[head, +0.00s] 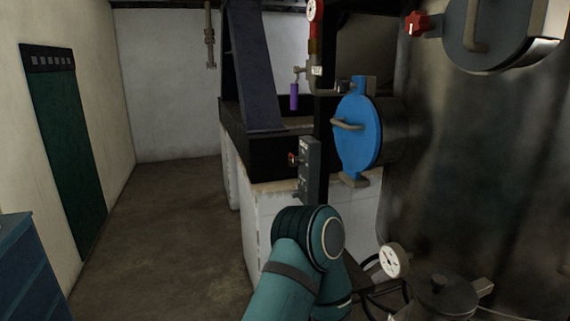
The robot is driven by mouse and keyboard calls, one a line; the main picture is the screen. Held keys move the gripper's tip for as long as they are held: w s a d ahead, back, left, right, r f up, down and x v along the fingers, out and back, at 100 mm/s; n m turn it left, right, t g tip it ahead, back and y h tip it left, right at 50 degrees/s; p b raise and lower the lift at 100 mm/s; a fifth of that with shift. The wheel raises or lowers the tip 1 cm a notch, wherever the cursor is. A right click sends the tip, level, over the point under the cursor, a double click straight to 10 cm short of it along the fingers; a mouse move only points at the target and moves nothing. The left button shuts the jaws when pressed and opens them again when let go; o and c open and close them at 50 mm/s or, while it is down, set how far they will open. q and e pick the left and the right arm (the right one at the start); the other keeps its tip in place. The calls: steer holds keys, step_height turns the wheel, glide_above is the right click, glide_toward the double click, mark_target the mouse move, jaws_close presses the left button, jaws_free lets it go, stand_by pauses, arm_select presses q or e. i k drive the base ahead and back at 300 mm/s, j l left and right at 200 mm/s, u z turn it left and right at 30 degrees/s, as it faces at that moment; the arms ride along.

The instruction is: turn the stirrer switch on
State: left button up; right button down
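A narrow grey switch box (311,165) is mounted upright near the middle of the head view, on a dark post in front of the black frame. A small red knob (292,159) sticks out from its left side. I take this box to be the stirrer switch; its labels are too small to read, and I cannot tell the knob's setting. A teal link of one of my arms rises from the bottom centre and ends just below the box. No gripper fingers show in this view, so neither gripper can be placed relative to the knob.
A large dark metal vessel (480,170) with a blue round hatch (357,135) fills the right side. A gauge (394,260) and a lidded fitting (438,298) stand low right. A blue cabinet (28,270) is at the left. The floor (165,235) left of centre is clear.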

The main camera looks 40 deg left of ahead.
mark_target(296, 162)
steer(key=j+z, duration=0.1)
steer(key=j, duration=1.7)
steer(key=k, duration=0.05)
